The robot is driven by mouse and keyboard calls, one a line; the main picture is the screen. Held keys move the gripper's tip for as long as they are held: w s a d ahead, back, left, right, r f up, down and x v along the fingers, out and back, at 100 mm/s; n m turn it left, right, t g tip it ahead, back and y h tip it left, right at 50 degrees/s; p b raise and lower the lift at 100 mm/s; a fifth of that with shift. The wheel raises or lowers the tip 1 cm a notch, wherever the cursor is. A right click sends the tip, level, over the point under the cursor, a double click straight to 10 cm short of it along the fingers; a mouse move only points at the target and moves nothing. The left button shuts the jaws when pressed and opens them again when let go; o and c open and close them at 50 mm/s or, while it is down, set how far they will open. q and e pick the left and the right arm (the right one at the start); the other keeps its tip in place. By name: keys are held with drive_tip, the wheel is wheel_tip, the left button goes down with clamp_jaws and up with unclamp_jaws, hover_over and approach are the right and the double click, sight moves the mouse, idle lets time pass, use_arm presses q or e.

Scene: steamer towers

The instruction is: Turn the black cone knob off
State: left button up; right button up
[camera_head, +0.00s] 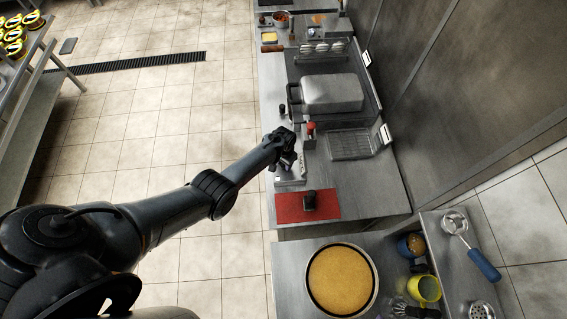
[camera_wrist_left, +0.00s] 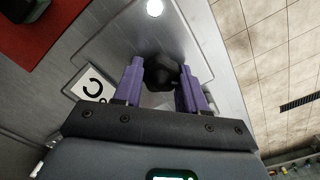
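In the left wrist view a black knob (camera_wrist_left: 161,72) sits on the grey metal front panel, between the two purple fingers of my left gripper (camera_wrist_left: 162,78). The fingers stand apart, one on each side of the knob, and their tips reach about its level. I cannot tell whether they press on it. In the head view my left gripper (camera_head: 287,160) is at the front edge of the counter, and it hides the knob there. My right gripper is in neither view.
A white label with a black mark (camera_wrist_left: 92,88) and a round white light (camera_wrist_left: 154,8) are on the panel. A red mat (camera_head: 325,205) with a dark object lies nearby. A red-topped item (camera_head: 311,127) and a wire tray (camera_head: 351,145) are behind. The tiled floor (camera_head: 215,120) is clear.

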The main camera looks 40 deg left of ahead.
use_arm(q)
clamp_jaws()
drive_tip(key=shift+n, duration=0.9)
drive_tip(key=n, duration=0.3)
drive_tip(key=shift+n, duration=0.4)
drive_tip(key=shift+s+a+f+n, duration=0.1)
drive_tip(key=shift+n, duration=0.6)
drive_tip(key=n, duration=0.2)
drive_tip(key=shift+n, duration=1.1)
